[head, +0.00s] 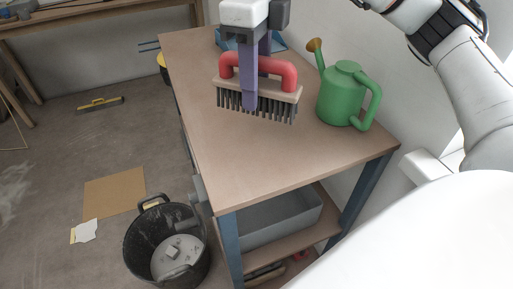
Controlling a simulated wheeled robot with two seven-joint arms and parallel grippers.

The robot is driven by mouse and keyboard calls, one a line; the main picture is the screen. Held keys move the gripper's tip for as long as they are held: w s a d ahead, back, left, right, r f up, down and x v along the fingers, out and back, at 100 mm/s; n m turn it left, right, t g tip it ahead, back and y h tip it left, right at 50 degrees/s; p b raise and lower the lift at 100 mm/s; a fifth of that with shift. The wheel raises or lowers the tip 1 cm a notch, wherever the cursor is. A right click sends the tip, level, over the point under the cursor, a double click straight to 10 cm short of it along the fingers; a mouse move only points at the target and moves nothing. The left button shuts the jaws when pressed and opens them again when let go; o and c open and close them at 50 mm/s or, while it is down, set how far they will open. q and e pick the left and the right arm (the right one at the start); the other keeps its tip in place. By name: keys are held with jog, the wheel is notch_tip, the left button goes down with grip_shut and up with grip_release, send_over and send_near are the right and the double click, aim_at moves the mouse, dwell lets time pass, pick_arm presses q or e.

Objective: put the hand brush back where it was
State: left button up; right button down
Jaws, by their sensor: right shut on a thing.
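The hand brush (231,84) has a red arched handle, a wooden block and dark bristles pointing down. It is in the middle of the head view, over the wooden table (220,160). My right gripper (250,95) comes down from the top and is shut on the brush's red handle. Its purple fingers cover part of the handle and block. I cannot tell whether the bristles touch the table top. My left gripper is not in view.
A green watering can (340,95) stands right of the brush. Something blue (226,40) lies behind it. A grey bin (290,222) sits on the lower shelf. A black bucket (133,250) and cardboard (113,192) are on the floor. The table's front is clear.

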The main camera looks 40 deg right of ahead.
notch_tip(320, 180, down, 5)
jog(key=shift+r+b, duration=0.1)
jog(key=shift+b, duration=0.3)
notch_tip(320, 180, down, 5)
jog(key=shift+r, duration=0.2)
jog(key=shift+f, duration=0.1)
jog(key=shift+f, duration=0.1)
jog(key=shift+f+b, duration=0.15)
jog(key=shift+b, duration=0.2)
jog(key=c, duration=1.3)
grip_release()
jog(key=shift+o, duration=0.2)
